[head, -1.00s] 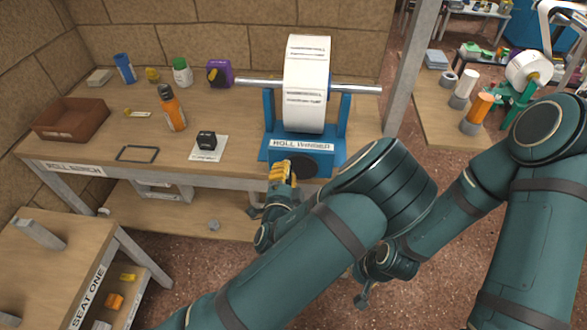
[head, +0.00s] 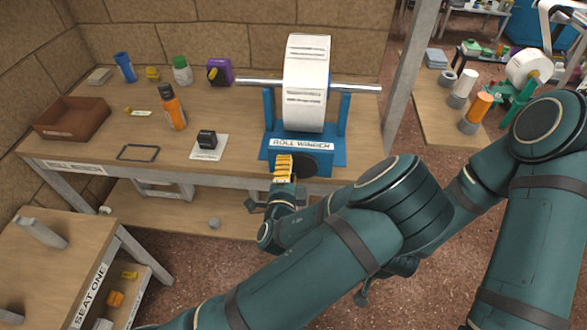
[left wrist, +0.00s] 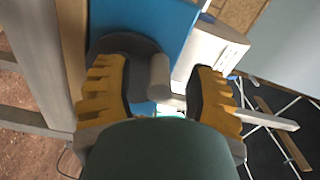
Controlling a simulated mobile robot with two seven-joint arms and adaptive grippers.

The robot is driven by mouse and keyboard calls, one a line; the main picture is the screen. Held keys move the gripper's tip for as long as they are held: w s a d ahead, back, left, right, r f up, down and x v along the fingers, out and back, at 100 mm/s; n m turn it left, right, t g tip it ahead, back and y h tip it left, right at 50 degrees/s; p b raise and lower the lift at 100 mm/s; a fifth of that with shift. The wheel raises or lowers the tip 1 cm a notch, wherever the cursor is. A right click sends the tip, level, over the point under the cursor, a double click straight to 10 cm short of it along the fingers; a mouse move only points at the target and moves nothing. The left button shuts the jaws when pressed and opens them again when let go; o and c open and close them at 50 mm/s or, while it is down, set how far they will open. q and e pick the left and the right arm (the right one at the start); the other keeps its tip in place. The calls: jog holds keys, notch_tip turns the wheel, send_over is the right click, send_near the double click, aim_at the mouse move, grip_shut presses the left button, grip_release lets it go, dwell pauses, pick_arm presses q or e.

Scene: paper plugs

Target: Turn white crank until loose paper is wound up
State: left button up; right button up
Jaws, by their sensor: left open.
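The roll winder (head: 334,158) is a blue stand on the bench, holding a wide white paper roll (head: 306,82) on a metal rod. My left gripper (head: 284,168) is at the stand's front, beside a dark disc (head: 308,166). In the left wrist view its yellow-padded fingers (left wrist: 158,92) are open, on either side of a pale grey upright knob (left wrist: 159,72) at the dark disc (left wrist: 122,48). I cannot tell whether they touch it. No loose paper end shows. My right gripper (head: 363,293) is mostly hidden behind my left arm, low over the floor.
On the bench left of the winder are a black block on a white card (head: 208,146), an orange bottle (head: 172,108), a thin dark frame (head: 138,153) and a brown tray (head: 72,118). A grey post (head: 406,70) stands right of the bench.

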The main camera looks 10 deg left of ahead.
pick_arm(q)
jog(key=shift+s+b, duration=0.35)
jog(key=shift+s, duration=1.95)
jog(key=s, duration=0.4)
jog(key=shift+d+p, duration=0.1)
jog(key=shift+p, duration=0.2)
